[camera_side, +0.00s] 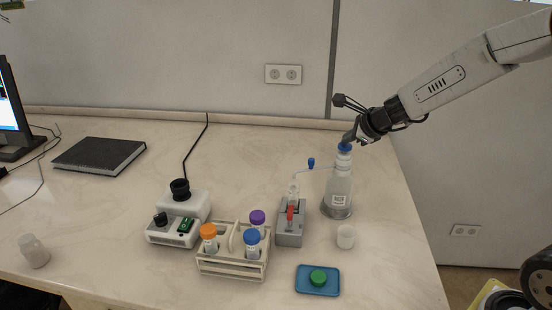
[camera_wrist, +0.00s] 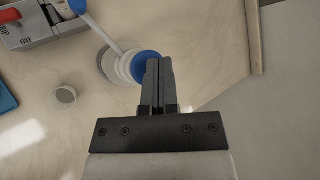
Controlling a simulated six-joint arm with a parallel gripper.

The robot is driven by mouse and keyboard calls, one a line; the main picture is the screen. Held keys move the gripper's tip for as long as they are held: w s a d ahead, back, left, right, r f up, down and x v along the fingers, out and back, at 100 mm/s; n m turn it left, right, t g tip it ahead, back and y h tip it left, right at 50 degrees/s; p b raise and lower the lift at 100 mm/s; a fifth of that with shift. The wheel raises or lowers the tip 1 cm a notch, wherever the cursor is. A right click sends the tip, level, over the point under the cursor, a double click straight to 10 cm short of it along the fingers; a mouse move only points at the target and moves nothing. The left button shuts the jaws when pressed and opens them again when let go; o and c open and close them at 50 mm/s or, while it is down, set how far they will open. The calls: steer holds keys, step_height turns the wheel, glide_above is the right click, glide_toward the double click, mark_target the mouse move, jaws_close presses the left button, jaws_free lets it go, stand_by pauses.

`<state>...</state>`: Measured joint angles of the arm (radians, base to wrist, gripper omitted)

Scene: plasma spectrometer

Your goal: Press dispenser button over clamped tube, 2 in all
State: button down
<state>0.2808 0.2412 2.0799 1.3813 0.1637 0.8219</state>
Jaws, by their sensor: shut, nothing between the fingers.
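The dispenser bottle (camera_side: 338,190) stands upright at the right of the bench, with a blue button (camera_side: 345,147) on top and a thin spout reaching left. My gripper (camera_side: 349,138) is shut and empty, its fingertips at the button from above; whether they touch is unclear. In the wrist view the closed fingers (camera_wrist: 160,62) overlap the right part of the blue button (camera_wrist: 142,64). A grey clamp (camera_side: 291,236) with a red lever holds an open, capless tube (camera_side: 293,192) under the spout's end. The clamp also shows in the wrist view (camera_wrist: 38,32); the tube's contents cannot be told.
A blue tray (camera_side: 304,289) with a green cap (camera_side: 318,278) lies in front. A white cup (camera_side: 346,238) stands beside the bottle. A rack (camera_side: 232,268) of capped tubes and a white device (camera_side: 172,233) stand left. The bench's right edge is near the bottle.

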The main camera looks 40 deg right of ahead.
mark_target(348, 146)
steer(key=shift+f, duration=0.5)
stand_by(0.4)
steer(key=shift+r, duration=1.3)
steer(key=shift+r, duration=0.1)
steer(key=shift+r, duration=2.4)
